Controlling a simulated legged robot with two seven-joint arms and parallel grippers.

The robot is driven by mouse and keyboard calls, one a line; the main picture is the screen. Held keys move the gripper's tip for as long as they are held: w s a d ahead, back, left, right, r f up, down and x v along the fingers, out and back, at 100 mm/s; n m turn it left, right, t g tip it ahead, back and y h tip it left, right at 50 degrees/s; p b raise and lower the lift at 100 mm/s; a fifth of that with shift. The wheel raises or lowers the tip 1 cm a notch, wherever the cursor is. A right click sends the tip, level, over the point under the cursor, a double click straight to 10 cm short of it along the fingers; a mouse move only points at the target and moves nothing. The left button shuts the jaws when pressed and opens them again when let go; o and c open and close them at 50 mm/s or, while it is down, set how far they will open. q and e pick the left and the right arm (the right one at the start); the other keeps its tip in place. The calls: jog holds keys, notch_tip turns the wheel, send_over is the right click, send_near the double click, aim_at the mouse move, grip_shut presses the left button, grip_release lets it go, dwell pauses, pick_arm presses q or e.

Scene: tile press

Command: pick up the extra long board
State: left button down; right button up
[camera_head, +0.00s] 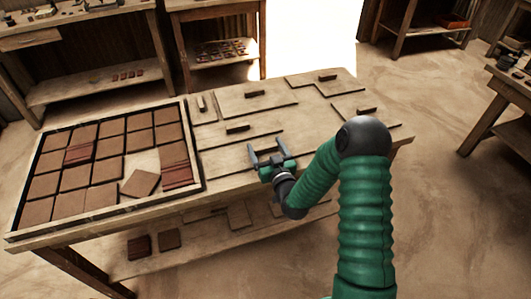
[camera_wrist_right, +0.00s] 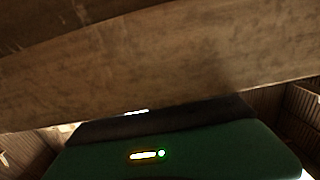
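Several flat wooden boards with small dark handles lie on the workbench right of the tile tray. One is the narrow upright board (camera_head: 201,105); others are the back-left board (camera_head: 270,103), the middle-left board (camera_head: 222,138), the back-right board (camera_head: 345,86) and the right board (camera_head: 385,120). I cannot tell for sure which is the extra long one. In the right wrist view a brown wooden surface (camera_wrist_right: 150,75) fills the space close ahead. My left gripper is out of view.
The tile tray (camera_head: 195,150) holds rows of brown tiles, one lying askew (camera_head: 139,183). The workbench (camera_head: 225,182) has a lower shelf (camera_head: 195,255) with loose tiles and boards. Shelving stands behind, another table (camera_head: 505,95) at right. The floor at right is clear.

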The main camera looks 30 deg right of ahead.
jog(key=c, duration=1.5)
